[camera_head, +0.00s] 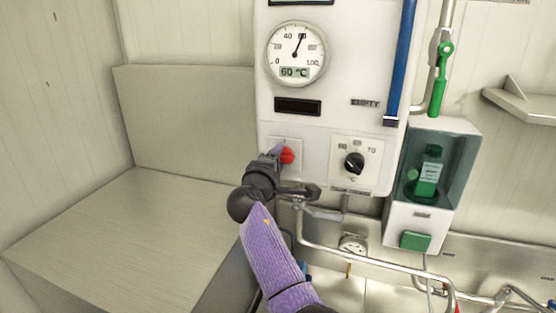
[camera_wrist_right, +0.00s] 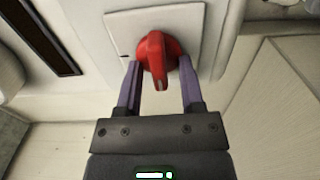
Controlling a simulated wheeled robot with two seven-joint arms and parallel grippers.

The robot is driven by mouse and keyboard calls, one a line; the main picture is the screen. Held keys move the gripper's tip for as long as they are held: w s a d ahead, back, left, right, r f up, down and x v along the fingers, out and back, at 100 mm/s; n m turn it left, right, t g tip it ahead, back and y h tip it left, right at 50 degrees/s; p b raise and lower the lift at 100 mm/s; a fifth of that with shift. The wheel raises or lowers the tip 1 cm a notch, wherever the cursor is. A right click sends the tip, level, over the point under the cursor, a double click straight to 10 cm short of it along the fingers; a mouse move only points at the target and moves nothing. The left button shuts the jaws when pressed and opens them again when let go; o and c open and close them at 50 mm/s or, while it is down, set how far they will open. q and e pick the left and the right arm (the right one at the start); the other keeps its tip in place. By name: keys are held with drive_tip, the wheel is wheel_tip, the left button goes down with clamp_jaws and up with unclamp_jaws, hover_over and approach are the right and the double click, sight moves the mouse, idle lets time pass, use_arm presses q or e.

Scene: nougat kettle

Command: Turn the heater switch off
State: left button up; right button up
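The red rotary switch (camera_head: 287,155) is on a square white plate on the front of the white kettle panel. It shows large in the right wrist view (camera_wrist_right: 157,56), with its handle pointing toward my gripper. My right gripper (camera_head: 280,153) is at the switch, its purple fingers one on each side of the red handle in the right wrist view (camera_wrist_right: 160,72). The fingers stand apart, with a visible gap to the handle on both sides. Whether a fingertip touches the knob's round base cannot be told. My left gripper is not in view.
A black temperature dial (camera_head: 354,163) sits right of the switch. Above is a round gauge (camera_head: 296,54) reading 60 °C. A green bottle (camera_head: 428,172) stands in a box at right. Metal pipes (camera_head: 370,262) run below the panel. A bare beige block (camera_head: 130,225) lies left.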

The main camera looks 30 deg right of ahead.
drive_tip(key=b+v, duration=0.3)
drive_tip(key=v, duration=0.7)
idle(0.3)
